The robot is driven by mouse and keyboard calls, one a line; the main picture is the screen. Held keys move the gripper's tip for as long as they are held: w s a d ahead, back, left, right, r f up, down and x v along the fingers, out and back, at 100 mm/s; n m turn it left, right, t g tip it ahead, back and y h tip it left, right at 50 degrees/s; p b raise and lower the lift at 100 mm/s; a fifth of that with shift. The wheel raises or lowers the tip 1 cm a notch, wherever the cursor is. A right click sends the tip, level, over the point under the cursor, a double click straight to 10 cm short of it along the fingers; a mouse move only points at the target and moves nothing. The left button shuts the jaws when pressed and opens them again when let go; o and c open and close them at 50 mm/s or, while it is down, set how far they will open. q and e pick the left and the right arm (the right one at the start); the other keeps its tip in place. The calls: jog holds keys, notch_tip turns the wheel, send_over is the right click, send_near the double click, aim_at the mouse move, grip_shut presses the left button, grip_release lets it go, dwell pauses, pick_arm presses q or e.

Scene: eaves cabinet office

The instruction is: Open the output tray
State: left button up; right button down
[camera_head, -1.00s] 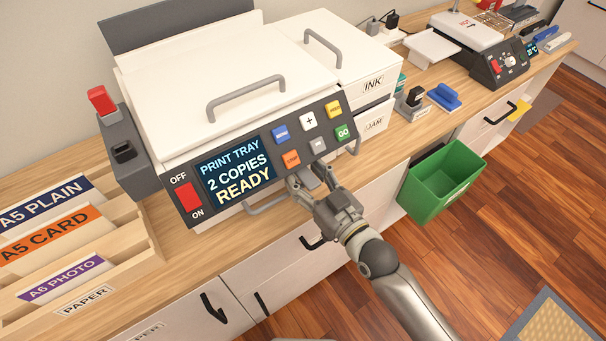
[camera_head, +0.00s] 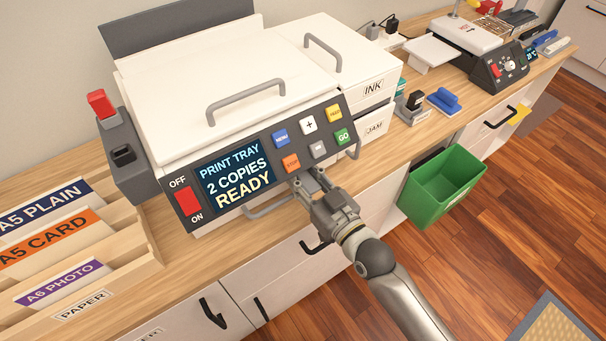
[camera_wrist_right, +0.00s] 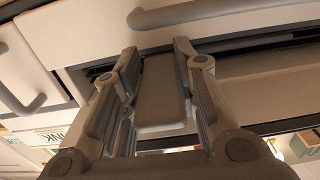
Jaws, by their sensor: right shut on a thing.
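The white printer (camera_head: 215,95) stands on the wooden counter, its lid down. Its front panel screen (camera_head: 237,180) reads "PRINT TRAY 2 COPIES READY". Below the panel, a grey bar handle (camera_head: 268,209) sticks out at the printer's lower front. My right gripper (camera_head: 304,184) reaches in under the panel's lower edge, to the right of that handle. In the right wrist view, its fingers (camera_wrist_right: 160,70) are on both sides of a flat grey tab (camera_wrist_right: 162,92), shut on it. The output tray's body is hidden under the panel. My left gripper is not in view.
Paper holders (camera_head: 60,245) fill the counter's left. Drawers marked INK (camera_head: 373,88) and JAM (camera_head: 375,128) are at the printer's right. A green bin (camera_head: 443,187) hangs at the counter front. Cabinet fronts with black handles (camera_head: 213,313) lie below my right arm.

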jog(key=p+v, duration=0.4)
jog(key=v, duration=1)
jog(key=shift+s+d+p, duration=0.2)
jog(key=shift+s+p, duration=0.1)
jog(key=c, duration=1.1)
grip_release()
jog(key=v, duration=1.2)
